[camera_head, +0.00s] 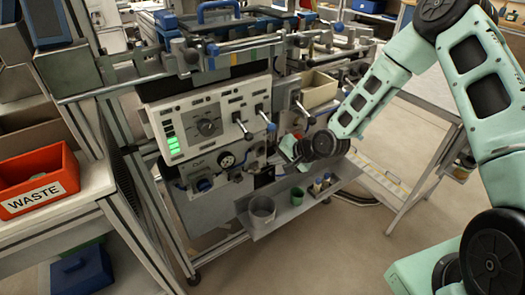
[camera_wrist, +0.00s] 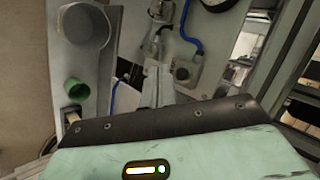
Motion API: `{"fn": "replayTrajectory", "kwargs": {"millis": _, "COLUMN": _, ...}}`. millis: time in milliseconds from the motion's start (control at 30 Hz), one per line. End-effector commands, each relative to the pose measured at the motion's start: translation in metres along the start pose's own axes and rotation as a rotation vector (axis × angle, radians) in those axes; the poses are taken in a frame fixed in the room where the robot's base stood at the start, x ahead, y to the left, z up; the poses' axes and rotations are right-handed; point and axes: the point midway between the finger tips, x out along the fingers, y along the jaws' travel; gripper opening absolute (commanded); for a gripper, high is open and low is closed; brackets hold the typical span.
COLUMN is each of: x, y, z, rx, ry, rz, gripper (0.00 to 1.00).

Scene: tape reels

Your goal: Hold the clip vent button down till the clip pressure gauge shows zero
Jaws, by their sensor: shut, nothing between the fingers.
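A small round gauge with a white face (camera_head: 227,160) is on the lower front of the machine; its needle is too small to read. A dark-rimmed round dial at the top edge of the wrist view (camera_wrist: 215,4) looks like the same gauge, cut off. A fitting with a round knob (camera_wrist: 182,73) sits by a blue hose; I cannot tell if it is the clip vent button. My gripper (camera_head: 284,150) is at the machine's front, right of the gauge. Its fingers (camera_wrist: 152,90) are shut and empty; contact with the panel cannot be told.
A tray below holds a grey cup (camera_head: 262,211), a green cup (camera_head: 297,196) and small bottles (camera_head: 322,185). A control panel with a green light (camera_head: 174,146) and levers is above. An orange waste bin (camera_head: 38,180) stands left. Open floor lies in front.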

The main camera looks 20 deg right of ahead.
Motion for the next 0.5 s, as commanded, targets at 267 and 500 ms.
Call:
{"fn": "replayTrajectory", "kwargs": {"millis": 267, "x": -0.018, "y": 0.012, "z": 0.013, "rx": 0.001, "ry": 0.0, "rz": 0.001, "gripper": 0.0}}
{"fn": "replayTrajectory", "kwargs": {"millis": 500, "x": -0.021, "y": 0.015, "z": 0.015, "rx": -0.001, "ry": 0.001, "rz": -0.001, "gripper": 0.0}}
